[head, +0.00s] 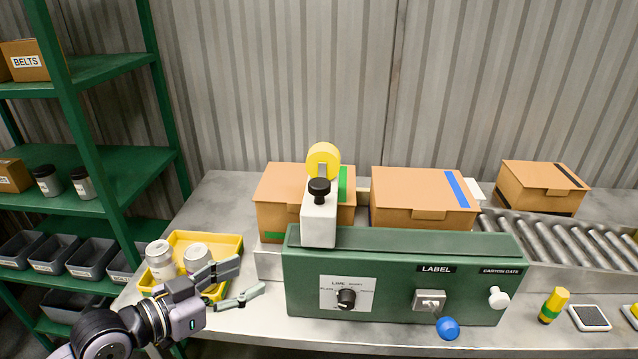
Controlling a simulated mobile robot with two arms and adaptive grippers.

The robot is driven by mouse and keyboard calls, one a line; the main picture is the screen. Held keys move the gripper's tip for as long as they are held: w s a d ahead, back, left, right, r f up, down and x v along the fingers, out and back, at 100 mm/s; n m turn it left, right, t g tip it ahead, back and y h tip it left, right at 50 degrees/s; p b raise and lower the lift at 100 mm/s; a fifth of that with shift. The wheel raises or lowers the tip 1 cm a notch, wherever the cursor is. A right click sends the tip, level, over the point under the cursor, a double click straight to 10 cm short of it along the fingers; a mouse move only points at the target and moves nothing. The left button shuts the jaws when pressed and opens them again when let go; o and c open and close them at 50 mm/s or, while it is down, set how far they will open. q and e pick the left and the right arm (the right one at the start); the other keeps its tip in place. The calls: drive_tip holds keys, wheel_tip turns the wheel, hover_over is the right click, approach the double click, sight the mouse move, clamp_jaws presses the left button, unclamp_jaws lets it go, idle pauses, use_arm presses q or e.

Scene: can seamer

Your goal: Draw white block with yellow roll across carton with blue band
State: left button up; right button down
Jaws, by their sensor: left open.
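A white block (318,222) with a black knob and a yellow roll (323,158) on top stands upright at the left end of the green machine housing, in front of the carton with a green band (274,205). The carton with the blue band (417,200) sits to its right, behind the housing; the blue band (458,188) runs along its right side. My left gripper (252,281) is open and empty at the lower left, in front of the yellow tray and left of the housing, well apart from the white block. My right gripper is not in view.
The green housing (390,240) carries a dial, a switch and a white knob, with a blue ball (447,328) in front. A yellow tray (222,240) holds white cans. A carton with a black band (541,187) stands by the rollers (570,240) at right. Green shelving (95,152) rises at left.

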sight(311, 191)
use_arm(q)
wheel_tip(311, 191, up, 13)
drive_tip(key=d+m+t+h, duration=0.1)
drive_tip(key=h, duration=0.2)
drive_tip(key=p+x, duration=0.2)
drive_tip(key=x, duration=0.3)
drive_tip(key=p+x, duration=0.3)
drive_tip(key=x, duration=0.2)
drive_tip(key=p+x, duration=0.2)
drive_tip(key=x, duration=0.3)
drive_tip(key=shift+d+p, duration=0.3)
drive_tip(key=shift+d, duration=0.2)
drive_tip(key=shift+w+d+f, duration=0.1)
drive_tip(key=shift+w+d, duration=0.3)
drive_tip(key=shift+d, duration=0.05)
drive_tip(key=shift+c, duration=0.3)
clamp_jaws()
